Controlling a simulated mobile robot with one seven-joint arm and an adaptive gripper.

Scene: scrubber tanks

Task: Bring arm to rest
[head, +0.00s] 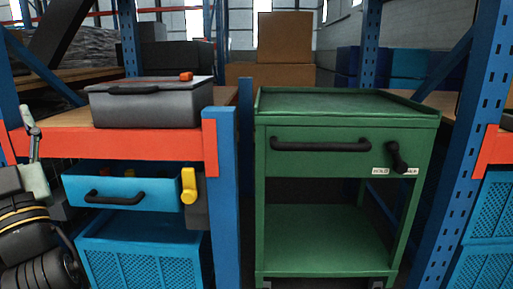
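My gripper cannot be made out in the head view. At the left edge is a partly cut-off black assembly with yellow bands (22,218), a pale grey jointed piece and ribbed black parts. I cannot tell whether it is part of my arm. No gripper fingers can be recognised on it, and nothing held is visible.
A green cart (340,148) with a black-handled drawer stands right of centre. A blue-and-orange rack (212,148) at left bears a grey case (150,103), with a blue drawer (112,190) below. A blue upright (465,130) stands right. Brown boxes (285,38) lie behind.

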